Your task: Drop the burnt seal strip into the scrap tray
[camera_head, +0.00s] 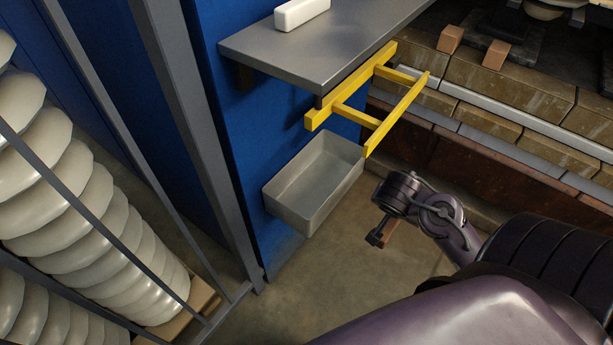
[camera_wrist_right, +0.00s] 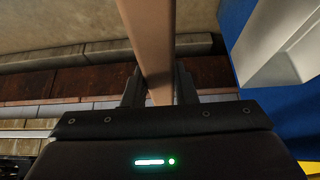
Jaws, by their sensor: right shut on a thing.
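The scrap tray (camera_head: 287,212) is an open grey box against the blue wall, below the shelf, and its visible inside looks empty. Part of it also shows at the upper right of the right wrist view (camera_wrist_right: 262,62). My right gripper (camera_head: 378,238) is to the right of the tray, outside its rim. It is shut on a plain brown strip (camera_wrist_right: 150,40), which runs up out of the wrist view between the fingers. In the head view only a small brown part of the strip (camera_head: 390,232) shows behind the fingers. My left gripper is not in view.
A grey shelf (camera_head: 310,50) with a white block (camera_head: 300,13) overhangs the tray. A yellow frame (camera_head: 350,85) sticks out close to the tray's far corner. White insulator stacks (camera_head: 60,190) stand behind grey bars at left. Brick ledges with brown blocks (camera_head: 495,54) lie at upper right.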

